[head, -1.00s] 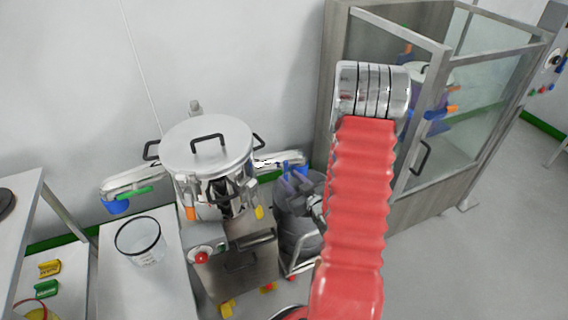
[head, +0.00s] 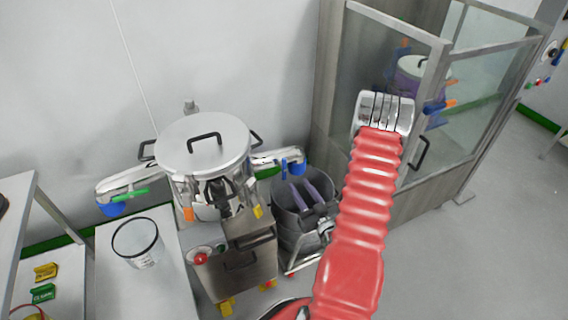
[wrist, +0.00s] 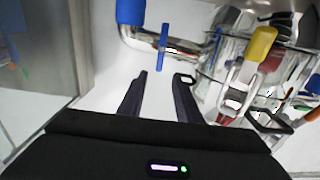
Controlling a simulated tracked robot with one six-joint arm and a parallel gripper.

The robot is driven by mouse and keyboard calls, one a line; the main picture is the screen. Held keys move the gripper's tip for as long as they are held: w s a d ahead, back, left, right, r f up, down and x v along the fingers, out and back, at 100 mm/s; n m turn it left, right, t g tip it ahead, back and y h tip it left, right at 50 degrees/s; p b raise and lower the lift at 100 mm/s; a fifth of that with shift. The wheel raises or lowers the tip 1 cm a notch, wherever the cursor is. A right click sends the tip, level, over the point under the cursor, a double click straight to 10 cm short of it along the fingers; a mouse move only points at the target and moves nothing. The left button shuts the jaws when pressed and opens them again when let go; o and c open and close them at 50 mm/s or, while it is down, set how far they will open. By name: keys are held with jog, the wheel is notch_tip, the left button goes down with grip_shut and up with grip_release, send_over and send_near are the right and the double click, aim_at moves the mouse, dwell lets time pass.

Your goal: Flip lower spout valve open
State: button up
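A steel vessel (head: 205,158) with a round lid has two side spouts. The right spout (head: 268,161) has a blue end (head: 298,167) and a blue valve handle (head: 284,169), which stands across the pipe. In the wrist view this blue handle (wrist: 163,47) is upright just ahead of my fingertips. The left spout (head: 125,178) has a green handle (head: 128,194) lying roughly along it.
A grey bin (head: 290,222) stands below my gripper. A glass-fronted cabinet (head: 410,192) is close on the right. Orange and yellow (wrist: 261,44) tabs and black handles crowd the vessel side. A clear container (head: 138,240) stands on the left bench.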

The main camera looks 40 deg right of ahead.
aim_at(285, 164)
jog(key=x, duration=1.3)
jog(key=shift+w+d, duration=0.1)
jog(key=shift+w, duration=0.2)
jog(key=shift+c, duration=0.3)
grip_shut()
